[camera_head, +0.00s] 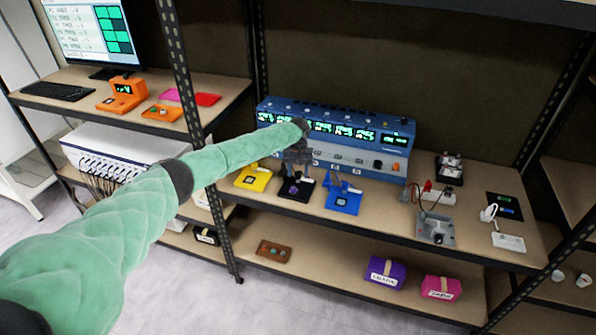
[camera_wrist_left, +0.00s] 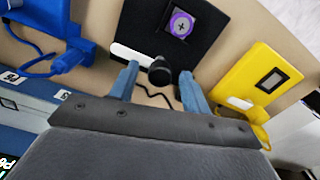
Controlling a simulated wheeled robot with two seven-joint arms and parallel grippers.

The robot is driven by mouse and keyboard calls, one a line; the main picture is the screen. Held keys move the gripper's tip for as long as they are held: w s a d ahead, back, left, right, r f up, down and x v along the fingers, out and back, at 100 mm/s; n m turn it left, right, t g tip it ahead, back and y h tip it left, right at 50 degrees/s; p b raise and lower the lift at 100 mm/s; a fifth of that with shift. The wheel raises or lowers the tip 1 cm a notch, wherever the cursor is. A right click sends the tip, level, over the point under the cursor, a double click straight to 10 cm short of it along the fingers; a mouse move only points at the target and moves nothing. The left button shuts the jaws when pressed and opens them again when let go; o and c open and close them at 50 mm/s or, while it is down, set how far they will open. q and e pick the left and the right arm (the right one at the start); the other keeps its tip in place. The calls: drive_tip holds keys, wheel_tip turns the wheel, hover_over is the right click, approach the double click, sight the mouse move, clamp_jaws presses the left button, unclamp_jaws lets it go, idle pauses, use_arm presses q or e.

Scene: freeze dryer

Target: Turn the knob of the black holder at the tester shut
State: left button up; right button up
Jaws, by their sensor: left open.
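The black holder (camera_head: 290,198) stands on the shelf in front of the blue tester (camera_head: 385,132), between a yellow holder (camera_head: 252,180) and a blue holder (camera_head: 343,200). In the left wrist view the black holder (camera_wrist_left: 210,22) shows a purple round piece (camera_wrist_left: 180,23) with a cross in its square seat, a white label and a dark round knob (camera_wrist_left: 160,72). My left gripper (camera_wrist_left: 157,90) is open, with its blue fingers on either side of the knob and visible gaps to it. In the head view my left gripper (camera_head: 298,158) hides part of the holder. My right gripper is not in view.
The yellow holder (camera_wrist_left: 262,72) and blue holder (camera_wrist_left: 50,30) stand close on both sides. A grey box (camera_head: 436,228) with wires is to the right. A shelf upright (camera_head: 178,65) stands left of the tester. Purple and pink boxes (camera_head: 441,288) lie on the lower shelf.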

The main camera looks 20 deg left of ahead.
use_arm(q)
drive_tip(key=c, duration=1)
